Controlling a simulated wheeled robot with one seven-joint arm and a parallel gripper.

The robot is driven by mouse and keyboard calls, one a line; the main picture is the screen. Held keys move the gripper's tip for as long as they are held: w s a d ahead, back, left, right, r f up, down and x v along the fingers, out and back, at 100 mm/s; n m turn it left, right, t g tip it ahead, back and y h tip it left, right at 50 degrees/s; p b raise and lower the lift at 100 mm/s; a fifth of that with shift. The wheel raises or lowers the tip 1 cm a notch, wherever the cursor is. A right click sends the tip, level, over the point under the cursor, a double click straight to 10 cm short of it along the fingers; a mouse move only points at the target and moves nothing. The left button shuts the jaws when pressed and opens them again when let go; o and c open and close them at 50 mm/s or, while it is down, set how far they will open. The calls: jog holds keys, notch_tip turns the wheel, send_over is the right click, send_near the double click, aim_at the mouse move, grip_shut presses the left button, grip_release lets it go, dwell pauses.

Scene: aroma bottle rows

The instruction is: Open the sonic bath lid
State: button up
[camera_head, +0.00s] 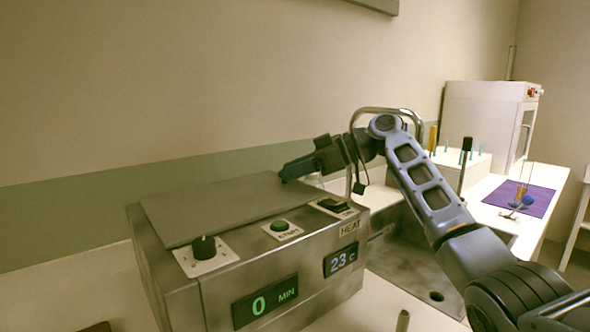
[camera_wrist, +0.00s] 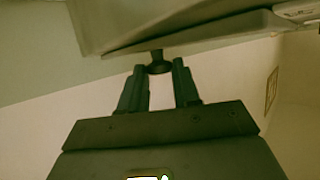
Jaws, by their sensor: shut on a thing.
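The sonic bath (camera_head: 190,290) is a steel box on the counter at the front left of the head view. Its flat grey lid (camera_head: 210,208) covers the top; I cannot tell if its edge is slightly raised. My gripper (camera_head: 290,172) is at the lid's far right edge. In the wrist view, my gripper (camera_wrist: 160,85) has its two fingers on either side of a dark round knob (camera_wrist: 158,66), which joins the lid (camera_wrist: 190,30) by a short stem. The fingers are shut on this knob. In the head view the gripper hides the knob.
The bath's front has a black dial (camera_head: 204,246), a green button (camera_head: 280,225) and a black switch (camera_head: 333,205). A sink (camera_head: 405,260) with a curved tap (camera_head: 385,110) lies to the right. Beyond are a white rack (camera_head: 455,165), a purple mat (camera_head: 520,197) and a cabinet (camera_head: 485,115).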

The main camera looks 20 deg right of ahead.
grip_shut()
